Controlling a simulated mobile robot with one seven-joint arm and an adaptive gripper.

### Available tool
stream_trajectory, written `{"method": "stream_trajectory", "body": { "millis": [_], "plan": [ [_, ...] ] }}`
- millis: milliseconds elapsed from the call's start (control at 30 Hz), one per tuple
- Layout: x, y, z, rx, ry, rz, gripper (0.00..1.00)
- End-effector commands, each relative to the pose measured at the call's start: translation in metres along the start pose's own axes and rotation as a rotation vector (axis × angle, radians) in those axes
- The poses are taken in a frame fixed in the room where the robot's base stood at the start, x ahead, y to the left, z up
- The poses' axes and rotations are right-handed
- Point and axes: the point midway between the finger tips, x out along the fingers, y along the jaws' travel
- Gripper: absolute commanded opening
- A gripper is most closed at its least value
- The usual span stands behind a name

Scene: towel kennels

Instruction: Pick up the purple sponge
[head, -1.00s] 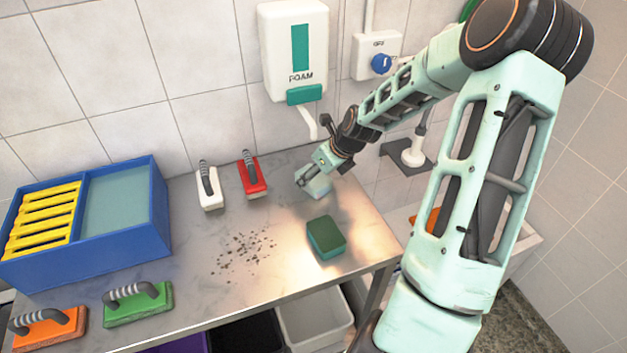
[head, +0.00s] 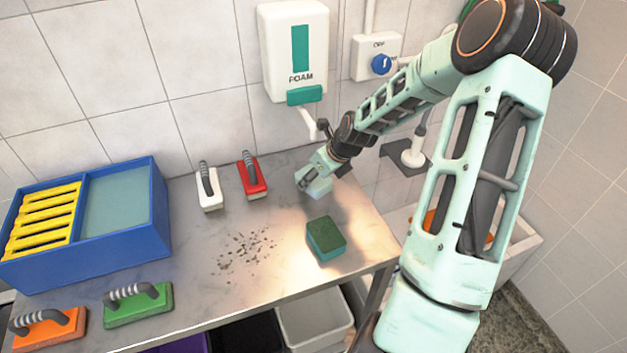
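No purple sponge can be made out in the head view. My gripper (head: 316,182) is at the back right of the steel table, below the foam dispenser, pointing down. A pale blue block-like thing (head: 320,188) shows at its fingers. I cannot tell whether the fingers are shut on it or only around it. A sponge with a dark green top and teal sides (head: 326,238) lies apart on the table, in front of the gripper.
White (head: 209,190) and red (head: 252,178) handled scrubbers stand near the wall. Green (head: 138,306) and orange (head: 48,330) ones lie at front left. A blue box (head: 110,243) with a yellow rack is at left. Dark specks (head: 245,250) mark the middle. Bins, one purple (head: 185,345), stand below.

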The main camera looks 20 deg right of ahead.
Motion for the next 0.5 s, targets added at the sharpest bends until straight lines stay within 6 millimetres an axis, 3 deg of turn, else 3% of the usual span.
{"method": "stream_trajectory", "body": {
  "millis": [267,500],
  "plan": [
    [-0.01,-0.001,0.006,0.001,-0.001,-0.002,0.35],
    [-0.045,0.008,0.015,0.0,-0.001,-0.005,0.35]
  ]
}}
